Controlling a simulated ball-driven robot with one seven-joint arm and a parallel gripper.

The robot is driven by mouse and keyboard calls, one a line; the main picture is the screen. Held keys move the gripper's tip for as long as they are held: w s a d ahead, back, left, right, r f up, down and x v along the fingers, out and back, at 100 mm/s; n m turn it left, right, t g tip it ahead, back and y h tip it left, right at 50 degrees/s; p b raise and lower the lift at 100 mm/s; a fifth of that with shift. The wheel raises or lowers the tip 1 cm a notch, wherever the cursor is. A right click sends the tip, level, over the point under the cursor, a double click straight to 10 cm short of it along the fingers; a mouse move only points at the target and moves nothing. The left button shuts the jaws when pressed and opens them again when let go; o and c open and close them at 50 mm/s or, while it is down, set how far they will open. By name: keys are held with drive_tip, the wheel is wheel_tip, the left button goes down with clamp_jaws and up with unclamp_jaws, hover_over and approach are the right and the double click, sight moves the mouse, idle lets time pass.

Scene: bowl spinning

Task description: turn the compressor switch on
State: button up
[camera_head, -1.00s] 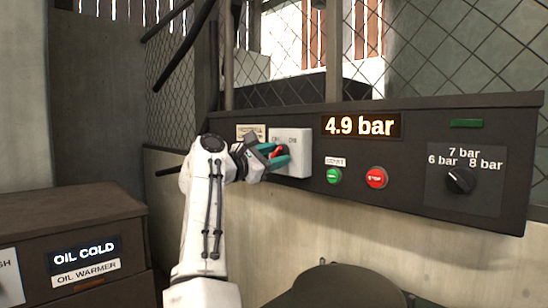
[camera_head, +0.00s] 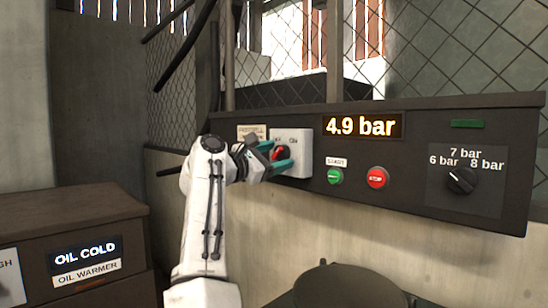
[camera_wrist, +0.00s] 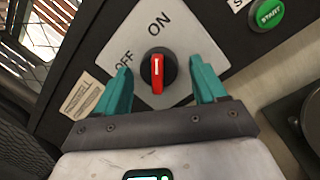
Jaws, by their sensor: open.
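The compressor switch is a red-handled rotary knob (camera_wrist: 158,72) on a light plate (camera_wrist: 185,32) marked OFF and ON. In the wrist view its red handle runs nearly straight up and down the picture, with a white line on it. The head view shows the red knob (camera_head: 281,154) partly behind my fingers, on the plate (camera_head: 303,155). My gripper (camera_wrist: 160,70) is open, with one teal finger on each side of the knob. Gaps show between the knob and both fingers, and nothing is held.
The dark panel carries a 4.9 bar display (camera_head: 361,126), a green START button (camera_head: 335,176), a red STOP button (camera_head: 377,178) and a pressure dial (camera_head: 461,180). A cabinet reading OIL COLD (camera_head: 85,252) stands at the left. A dark round lid (camera_head: 350,288) lies below the panel.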

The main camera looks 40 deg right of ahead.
drive_tip(key=a+f, duration=0.1)
drive_tip(key=a, duration=0.9)
drive_tip(key=shift+s+a+f+p, duration=0.15)
drive_tip(key=shift+a+f+p, duration=0.05)
drive_tip(key=shift+a+p, duration=0.25)
